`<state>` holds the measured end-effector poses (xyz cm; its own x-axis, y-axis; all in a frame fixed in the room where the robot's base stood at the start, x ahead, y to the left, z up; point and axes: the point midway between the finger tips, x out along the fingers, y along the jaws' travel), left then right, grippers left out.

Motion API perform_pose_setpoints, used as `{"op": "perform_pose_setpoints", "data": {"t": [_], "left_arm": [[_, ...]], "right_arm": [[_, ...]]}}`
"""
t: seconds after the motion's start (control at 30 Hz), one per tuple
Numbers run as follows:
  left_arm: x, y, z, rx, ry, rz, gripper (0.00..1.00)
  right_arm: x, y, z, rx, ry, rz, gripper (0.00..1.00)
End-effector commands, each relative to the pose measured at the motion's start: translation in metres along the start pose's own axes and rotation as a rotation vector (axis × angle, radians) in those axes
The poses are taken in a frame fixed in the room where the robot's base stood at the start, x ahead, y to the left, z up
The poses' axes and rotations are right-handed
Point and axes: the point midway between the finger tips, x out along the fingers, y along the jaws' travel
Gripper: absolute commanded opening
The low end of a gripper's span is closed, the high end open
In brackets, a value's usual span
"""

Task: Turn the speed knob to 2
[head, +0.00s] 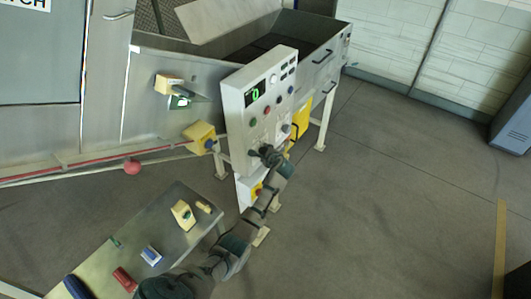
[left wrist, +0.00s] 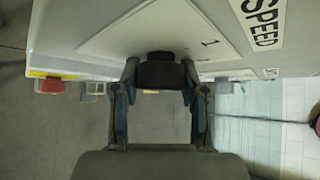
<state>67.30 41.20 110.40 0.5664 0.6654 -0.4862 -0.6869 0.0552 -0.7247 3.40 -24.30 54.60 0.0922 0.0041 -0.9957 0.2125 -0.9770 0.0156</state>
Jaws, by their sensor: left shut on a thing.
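The white control panel (head: 262,95) stands at the middle of the head view, with its dial and several coloured buttons. My left gripper (head: 268,154) is at the lower part of its front face. In the left wrist view the dark speed knob (left wrist: 160,72) sits between the two fingers of my left gripper (left wrist: 160,85), which is shut on it. A "SPEED" label (left wrist: 262,22) and a scale mark "1" (left wrist: 208,42) show beside it. The knob's pointer cannot be made out. In the head view the gripper hides the knob. My right gripper is not in view.
A metal table (head: 180,246) with several small items stands at the lower left. A yellow box (head: 200,135) and a red ball on a cord (head: 132,167) are left of the panel. A metal hopper (head: 180,60) stands behind.

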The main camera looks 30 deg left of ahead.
Motion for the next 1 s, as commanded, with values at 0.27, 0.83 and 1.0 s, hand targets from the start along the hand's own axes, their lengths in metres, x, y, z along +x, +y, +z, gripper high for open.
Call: {"op": "perform_pose_setpoints", "data": {"t": [0.27,0.83,1.0], "left_arm": [[0.0013,0.0063,-0.0039,0.022,0.006,0.03,0.09],[-0.0002,0.0034,-0.0013,0.018,0.003,0.023,0.69],[-0.0034,0.0023,-0.0004,0.017,0.002,0.02,0.69]], "right_arm": [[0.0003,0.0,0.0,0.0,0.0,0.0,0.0],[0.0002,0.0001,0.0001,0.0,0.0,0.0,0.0],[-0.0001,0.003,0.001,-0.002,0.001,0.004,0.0]]}}
